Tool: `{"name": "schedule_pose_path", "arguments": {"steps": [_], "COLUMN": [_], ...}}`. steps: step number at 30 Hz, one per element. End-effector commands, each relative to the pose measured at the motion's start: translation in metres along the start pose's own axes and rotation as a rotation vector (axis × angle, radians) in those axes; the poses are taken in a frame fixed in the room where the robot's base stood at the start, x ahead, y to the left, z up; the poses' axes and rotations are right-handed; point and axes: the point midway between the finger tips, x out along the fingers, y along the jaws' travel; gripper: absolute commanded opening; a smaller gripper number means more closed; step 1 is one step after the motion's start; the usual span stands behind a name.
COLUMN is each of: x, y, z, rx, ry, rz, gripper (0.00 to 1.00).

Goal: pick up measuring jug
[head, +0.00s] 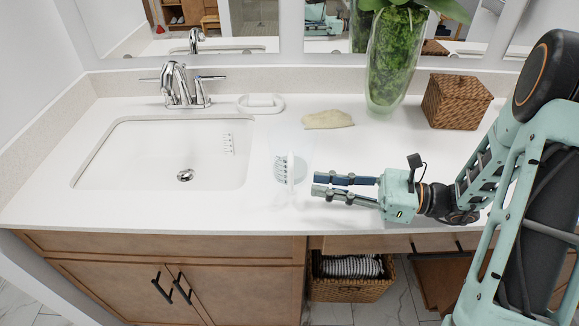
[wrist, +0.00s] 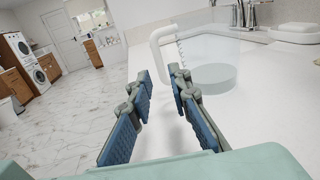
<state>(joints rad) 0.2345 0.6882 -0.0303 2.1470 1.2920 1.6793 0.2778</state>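The measuring jug (head: 284,168) is clear and faint, with dark scale marks and a white handle. It stands upright on the white counter, to the right of the sink. In the wrist view the jug (wrist: 214,73) is just ahead and to the right, and its white handle (wrist: 155,48) is nearest me, in line with the gap between my fingertips. My gripper (head: 317,184) is low over the counter, right of the jug. It is open with a narrow gap and empty. I cannot tell whether a fingertip touches the handle.
The sink (head: 165,155) with its chrome faucet (head: 183,88) is to the left. A soap dish (head: 261,104), a folded beige cloth (head: 327,119), a glass vase (head: 392,70) with green leaves and a wicker box (head: 456,101) stand behind. The counter's front edge is close to my gripper.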

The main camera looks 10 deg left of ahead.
Motion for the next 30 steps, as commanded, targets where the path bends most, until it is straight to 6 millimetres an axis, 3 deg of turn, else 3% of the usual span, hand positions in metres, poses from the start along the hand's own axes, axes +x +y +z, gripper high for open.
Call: {"name": "schedule_pose_path", "arguments": {"steps": [2, 21, 29, 30], "x": [0.000, 0.073, 0.075, 0.075], "y": [0.000, 0.001, 0.000, 0.000], "z": [-0.016, -0.012, -0.012, -0.012], "rx": [0.003, -0.002, -0.002, -0.002], "ry": [0.000, 0.002, 0.002, 0.002], "rz": [0.000, 0.001, -0.001, -0.001], "gripper": [0.18, 0.18, 0.18, 0.13]}}
